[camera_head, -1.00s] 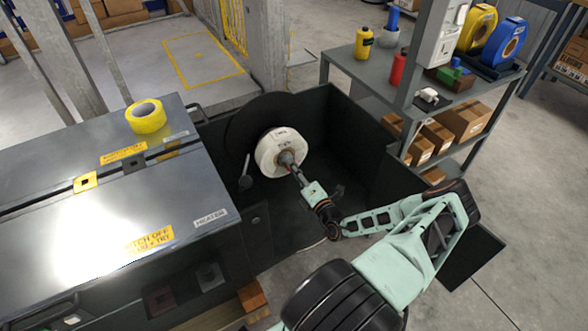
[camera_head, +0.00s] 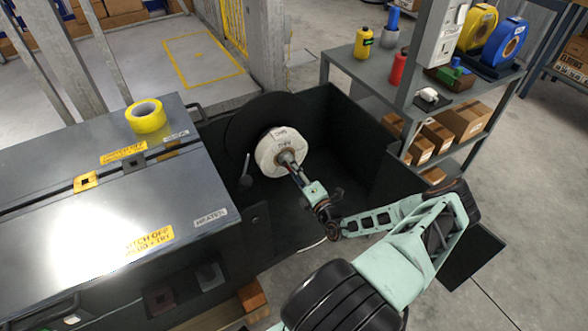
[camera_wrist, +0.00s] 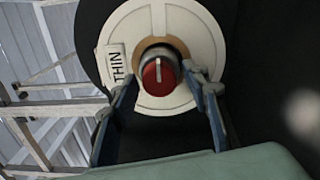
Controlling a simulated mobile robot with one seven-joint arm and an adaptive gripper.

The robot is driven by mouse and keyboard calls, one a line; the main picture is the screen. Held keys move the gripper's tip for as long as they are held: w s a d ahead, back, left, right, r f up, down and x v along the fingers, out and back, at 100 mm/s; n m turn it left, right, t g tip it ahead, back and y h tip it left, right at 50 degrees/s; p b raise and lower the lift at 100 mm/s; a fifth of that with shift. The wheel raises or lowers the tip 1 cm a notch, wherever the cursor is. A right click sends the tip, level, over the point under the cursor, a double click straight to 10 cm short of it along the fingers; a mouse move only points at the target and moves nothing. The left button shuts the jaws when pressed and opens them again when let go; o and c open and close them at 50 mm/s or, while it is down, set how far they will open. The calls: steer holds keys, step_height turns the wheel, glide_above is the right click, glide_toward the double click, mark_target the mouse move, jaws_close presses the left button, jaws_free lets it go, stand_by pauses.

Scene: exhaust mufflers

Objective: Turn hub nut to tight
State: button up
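The hub nut (camera_wrist: 158,72) is a round knob with a red face, a white line and a dark rim, at the centre of a white roll (camera_wrist: 125,25) in the wrist view. The line stands upright in that view. In the head view the white roll (camera_head: 268,152) sits in front of a dark disc, and the nut is largely hidden by my fingers.
A dark open bin (camera_head: 345,140) surrounds the roll and my gripper. A metal cabinet (camera_head: 90,215) with yellow tape (camera_head: 146,117) is at left. A shelf (camera_head: 440,105) stands at right.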

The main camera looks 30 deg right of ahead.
steer(key=s, duration=1.2)
steer(key=shift+a, duration=0.3)
